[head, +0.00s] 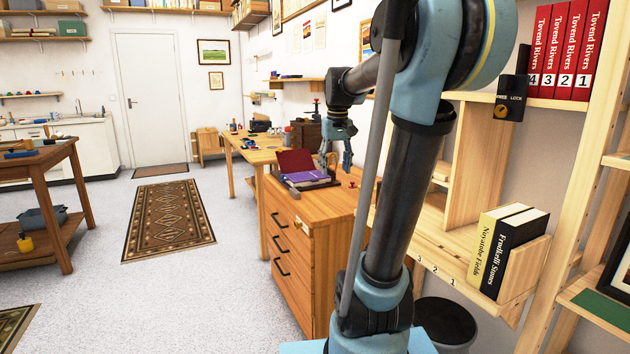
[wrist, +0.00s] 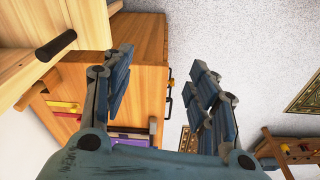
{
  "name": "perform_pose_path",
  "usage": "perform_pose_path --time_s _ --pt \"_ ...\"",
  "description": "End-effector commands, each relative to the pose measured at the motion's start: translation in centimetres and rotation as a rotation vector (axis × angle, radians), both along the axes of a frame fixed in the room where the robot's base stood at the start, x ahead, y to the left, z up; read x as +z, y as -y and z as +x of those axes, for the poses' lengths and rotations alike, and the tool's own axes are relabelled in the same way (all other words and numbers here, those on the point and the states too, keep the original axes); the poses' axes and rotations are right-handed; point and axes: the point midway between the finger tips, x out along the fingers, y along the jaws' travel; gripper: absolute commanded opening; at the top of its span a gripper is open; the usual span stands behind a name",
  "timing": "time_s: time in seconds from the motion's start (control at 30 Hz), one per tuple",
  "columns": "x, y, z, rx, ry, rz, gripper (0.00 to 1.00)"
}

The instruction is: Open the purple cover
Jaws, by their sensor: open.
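The purple cover (head: 306,176) lies flat in or on a low grey-framed holder on top of the wooden drawer cabinet (head: 290,215). A dark red panel (head: 295,161) stands tilted up behind it. In the wrist view a strip of purple (wrist: 130,141) shows at the bottom, mostly hidden behind my gripper's base. My gripper (head: 337,158) is open and empty, fingers pointing down, above and just right of the holder. It also shows open in the wrist view (wrist: 161,62). I cannot tell whether it touches anything.
A small red knob (head: 352,184) sits on the cabinet top right of the holder. A wooden workbench (head: 258,152) with tools stands behind. Shelves with books (head: 510,250) rise at the right. The floor left of the cabinet is clear around a patterned rug (head: 168,218).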

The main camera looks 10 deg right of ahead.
Motion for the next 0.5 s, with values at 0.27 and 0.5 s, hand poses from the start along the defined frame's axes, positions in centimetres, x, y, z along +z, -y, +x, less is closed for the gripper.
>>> perform_pose_path --time_s 0.27,0.5 --pt "4.0 0.0 9.5 0.032 -0.021 -0.004 0.53" --pt "6.0 0.0 17.5 0.06 -0.04 -0.006 0.53"
